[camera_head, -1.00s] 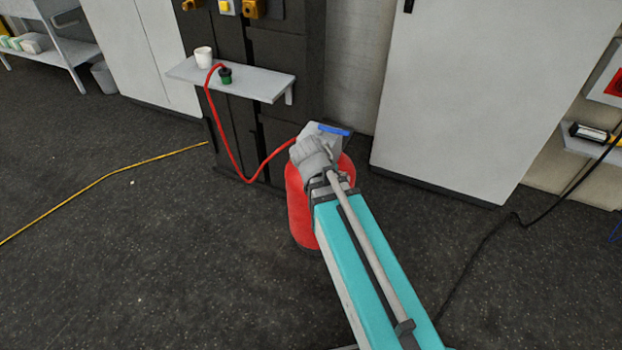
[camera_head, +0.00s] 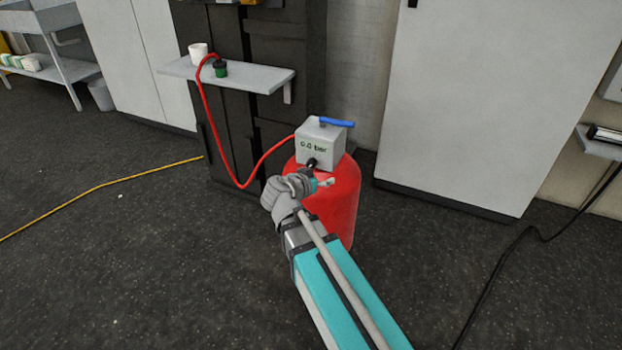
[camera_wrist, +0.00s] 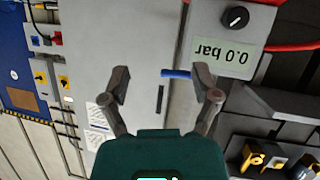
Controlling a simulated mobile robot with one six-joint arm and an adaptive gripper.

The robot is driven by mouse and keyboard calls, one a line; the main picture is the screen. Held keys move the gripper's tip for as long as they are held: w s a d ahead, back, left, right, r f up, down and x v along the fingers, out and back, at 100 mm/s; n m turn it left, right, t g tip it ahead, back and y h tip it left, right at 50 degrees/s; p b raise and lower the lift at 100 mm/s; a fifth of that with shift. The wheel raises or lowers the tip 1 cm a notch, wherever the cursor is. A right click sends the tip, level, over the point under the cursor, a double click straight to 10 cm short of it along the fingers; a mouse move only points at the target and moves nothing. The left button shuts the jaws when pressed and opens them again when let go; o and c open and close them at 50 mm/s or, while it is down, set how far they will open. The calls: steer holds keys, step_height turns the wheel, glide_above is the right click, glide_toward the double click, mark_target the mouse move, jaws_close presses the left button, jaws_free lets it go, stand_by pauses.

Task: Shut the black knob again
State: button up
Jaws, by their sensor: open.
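The black knob (camera_head: 311,163) is on the front of a grey box on top of the red tank (camera_head: 338,205). It also shows in the wrist view (camera_wrist: 236,17), at the upper right, with a white pointer mark. The box's display (camera_wrist: 227,52) reads 0.0 bar, upside down in the wrist view. My gripper (camera_head: 325,183) appears just below the knob in the head view. In the wrist view my gripper (camera_wrist: 162,78) has its fingers wide apart with nothing between them, and the knob lies outside them.
A blue lever (camera_head: 336,123) sits on top of the grey box. A red hose (camera_head: 215,135) runs from the box to a shelf (camera_head: 240,76) with a white cup (camera_head: 198,52) and a green-and-black fitting (camera_head: 220,70).

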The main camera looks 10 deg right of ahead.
mark_target(309, 166)
steer(key=w+a+f+t+b, duration=0.3)
steer(key=a+f+t+b, duration=0.2)
steer(key=b, duration=0.7)
steer(key=shift+w+a+f+t, duration=0.4)
steer(key=shift+a+f, duration=0.5)
steer(key=shift+a, duration=0.35)
steer(key=x, duration=1.3)
steer(key=shift+w+d, duration=0.3)
steer(key=shift+c, duration=0.2)
jaws_close()
